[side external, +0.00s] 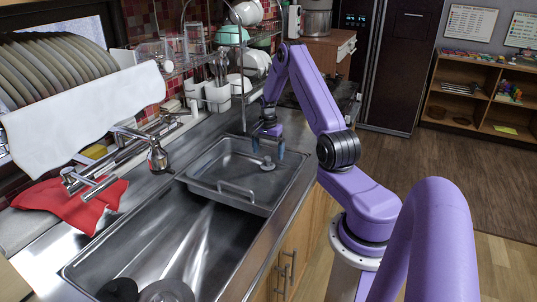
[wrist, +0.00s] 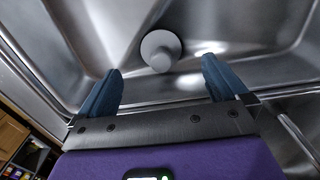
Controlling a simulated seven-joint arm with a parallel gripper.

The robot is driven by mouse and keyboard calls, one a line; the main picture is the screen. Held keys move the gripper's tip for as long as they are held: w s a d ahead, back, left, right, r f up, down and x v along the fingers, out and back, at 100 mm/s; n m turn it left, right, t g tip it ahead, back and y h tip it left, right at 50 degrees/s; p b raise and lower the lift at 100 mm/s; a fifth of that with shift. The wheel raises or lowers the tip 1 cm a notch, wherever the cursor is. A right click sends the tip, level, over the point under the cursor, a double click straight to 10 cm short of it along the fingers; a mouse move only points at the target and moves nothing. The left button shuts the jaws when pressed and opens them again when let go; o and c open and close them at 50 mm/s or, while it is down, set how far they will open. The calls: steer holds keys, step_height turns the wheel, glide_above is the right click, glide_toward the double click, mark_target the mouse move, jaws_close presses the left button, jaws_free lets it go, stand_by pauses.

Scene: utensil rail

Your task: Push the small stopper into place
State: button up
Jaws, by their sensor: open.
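The small stopper (side external: 267,164) is a grey disc with a raised knob, in the smaller steel basin (side external: 224,193). In the wrist view the stopper (wrist: 160,51) lies close to the basin wall, ahead of and between my fingertips. My gripper (side external: 268,151) points down over the basin, with its two blue fingers apart. In the wrist view my gripper (wrist: 161,70) is open and nothing is between the fingers. The stopper's underside is hidden, and I cannot tell whether it sits in a drain hole.
The large sink (side external: 175,245) holds a black round piece (side external: 118,290) and a grey disc (side external: 167,291) at its near end. A faucet (side external: 157,157) and red cloth (side external: 72,204) are at left. White utensil holders (side external: 217,97) stand behind the basin.

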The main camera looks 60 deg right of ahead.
steer(key=shift+r, duration=1.35)
steer(key=shift+c, duration=0.3)
steer(key=shift+r, duration=0.1)
steer(key=c, duration=0.5)
step_height(320, 180, up, 2)
steer(key=shift+w+r, duration=0.1)
steer(key=shift+r, duration=0.15)
jaws_close()
steer(key=shift+f, duration=2.25)
step_height(320, 180, up, 6)
